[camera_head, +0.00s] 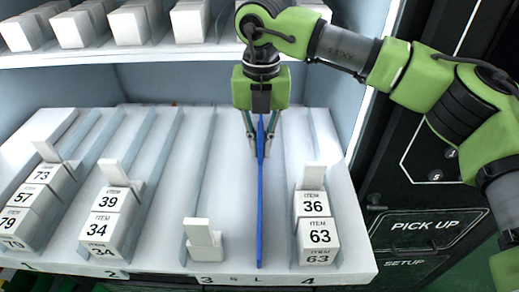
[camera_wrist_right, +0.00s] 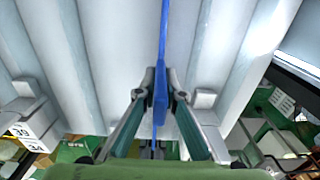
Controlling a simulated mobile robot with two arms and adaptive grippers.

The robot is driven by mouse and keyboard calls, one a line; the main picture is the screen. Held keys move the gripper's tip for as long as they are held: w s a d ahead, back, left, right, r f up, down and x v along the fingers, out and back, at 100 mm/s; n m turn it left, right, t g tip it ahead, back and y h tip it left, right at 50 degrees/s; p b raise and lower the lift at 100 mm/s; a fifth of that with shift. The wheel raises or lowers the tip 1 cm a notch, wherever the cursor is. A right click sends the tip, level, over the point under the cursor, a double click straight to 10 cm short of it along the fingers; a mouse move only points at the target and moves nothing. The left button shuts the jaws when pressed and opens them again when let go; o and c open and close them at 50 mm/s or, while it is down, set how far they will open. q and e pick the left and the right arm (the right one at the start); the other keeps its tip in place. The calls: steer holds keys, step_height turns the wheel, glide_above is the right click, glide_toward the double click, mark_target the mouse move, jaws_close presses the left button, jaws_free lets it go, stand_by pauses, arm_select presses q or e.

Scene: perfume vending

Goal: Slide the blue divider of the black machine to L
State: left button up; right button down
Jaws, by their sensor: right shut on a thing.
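The blue divider (camera_head: 260,205) stands upright on the white shelf (camera_head: 232,180) in the head view, running front to back. Its front end is by the L mark on the shelf's front edge, right of the S mark. My right gripper (camera_head: 262,145) reaches down from above and is shut on the divider's rear part. In the right wrist view the two fingertips (camera_wrist_right: 160,85) pinch the blue divider (camera_wrist_right: 163,40) from both sides. My left gripper is in neither view.
Lane 4 right of the divider holds white boxes (camera_head: 314,237); a white pusher block (camera_head: 204,242) stands in lane 3 at left. More white boxes (camera_head: 102,226) fill lanes further left. An upper shelf (camera_head: 150,55) spans the back. The black machine front with PICK UP (camera_head: 424,226) is at right.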

steer(key=c, duration=2.3)
jaws_free()
steer(key=shift+d, duration=0.15)
steer(key=shift+c, duration=0.2)
steer(key=shift+o, duration=1)
steer(key=shift+d, duration=0.25)
steer(key=shift+a+r, duration=0.15)
steer(key=shift+a, duration=0.05)
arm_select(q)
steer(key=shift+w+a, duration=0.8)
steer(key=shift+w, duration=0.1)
arm_select(e)
step_height(320, 180, up, 12)
steer(key=shift+d, duration=0.2)
